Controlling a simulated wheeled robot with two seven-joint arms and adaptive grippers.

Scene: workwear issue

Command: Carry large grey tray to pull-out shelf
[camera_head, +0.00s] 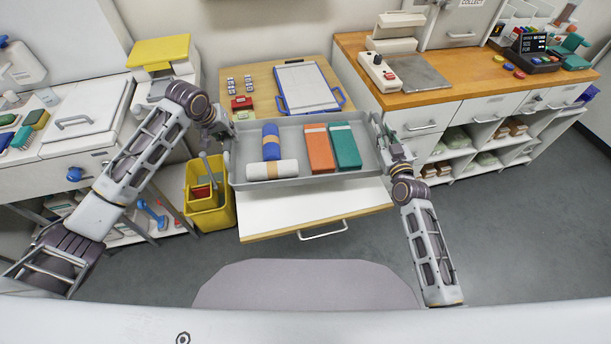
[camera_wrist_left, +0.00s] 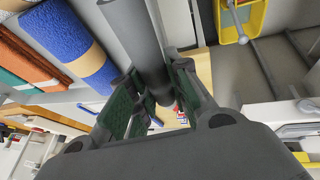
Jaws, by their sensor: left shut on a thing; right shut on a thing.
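The large grey tray (camera_head: 300,181) is held roughly level between my two grippers, over or on the back part of the white pull-out shelf (camera_head: 300,212); I cannot tell whether it touches. It carries a blue roll, a white roll, an orange folded cloth and a teal folded cloth. My left gripper (camera_head: 226,138) is shut on the tray's left side; the left wrist view shows its fingers (camera_wrist_left: 160,95) around the tray's grey edge. My right gripper (camera_head: 384,140) is shut on the tray's right side, its fingertips partly hidden.
A wooden top (camera_head: 262,78) behind the tray holds a blue-framed clipboard (camera_head: 303,88) and small red items. A yellow mop bucket (camera_head: 207,207) stands left of the shelf. A wooden counter (camera_head: 440,98) with white drawers is at the right. Grey floor lies open in front.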

